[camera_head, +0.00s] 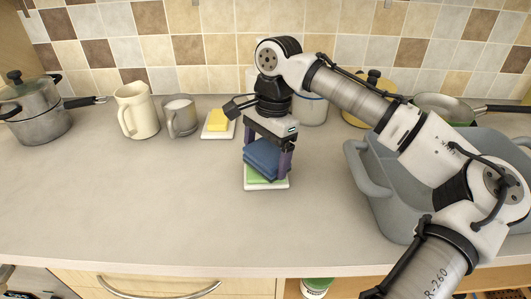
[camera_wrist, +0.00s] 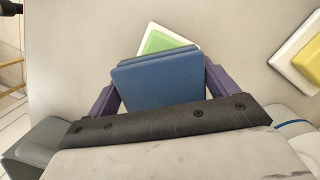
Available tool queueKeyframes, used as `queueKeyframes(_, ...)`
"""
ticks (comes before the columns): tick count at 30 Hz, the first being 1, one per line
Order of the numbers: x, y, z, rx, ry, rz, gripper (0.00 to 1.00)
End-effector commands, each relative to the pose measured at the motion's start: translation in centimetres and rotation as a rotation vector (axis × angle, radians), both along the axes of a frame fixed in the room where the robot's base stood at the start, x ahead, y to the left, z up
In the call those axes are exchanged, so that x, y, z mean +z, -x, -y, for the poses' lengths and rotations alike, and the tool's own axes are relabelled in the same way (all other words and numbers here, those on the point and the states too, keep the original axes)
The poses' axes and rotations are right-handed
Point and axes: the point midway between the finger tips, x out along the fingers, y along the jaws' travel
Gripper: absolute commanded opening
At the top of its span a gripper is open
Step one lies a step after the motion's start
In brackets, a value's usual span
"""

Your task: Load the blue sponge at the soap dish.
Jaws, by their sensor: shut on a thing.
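The blue sponge (camera_head: 262,154) is between the purple fingers of my gripper (camera_head: 267,166), which is shut on it. In the wrist view the sponge (camera_wrist: 160,82) fills the space between both fingers (camera_wrist: 160,74). A white soap dish (camera_head: 267,186) with a green block (camera_head: 258,177) in it is on the counter right below the sponge. In the wrist view, the dish (camera_wrist: 148,41) and the green block (camera_wrist: 166,42) show past the sponge's far edge; the rest is hidden. I cannot tell whether the sponge touches the green block.
A second white dish (camera_head: 207,133) with a yellow block (camera_head: 218,120) lies behind and to the left. A cream pitcher (camera_head: 138,110), a grey mug (camera_head: 180,116) and pots (camera_head: 38,117) stand further left. A grey basin (camera_head: 385,205) is at right. The front-left counter is clear.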

Motion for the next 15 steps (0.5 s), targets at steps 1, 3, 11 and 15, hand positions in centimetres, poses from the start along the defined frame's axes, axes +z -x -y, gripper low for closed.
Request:
queueKeyframes(1, -0.11, 0.0, 0.0, 0.0, 0.0, 0.0, 0.68)
queueKeyframes(3, -0.19, 0.01, -0.01, 0.0, 0.0, 0.0, 0.68)
queueKeyframes(11, -0.5, 0.02, -0.01, 0.0, 0.001, -0.001, 0.68)
queueKeyframes(15, -0.67, 0.02, -0.01, 0.0, 0.001, -0.001, 0.68)
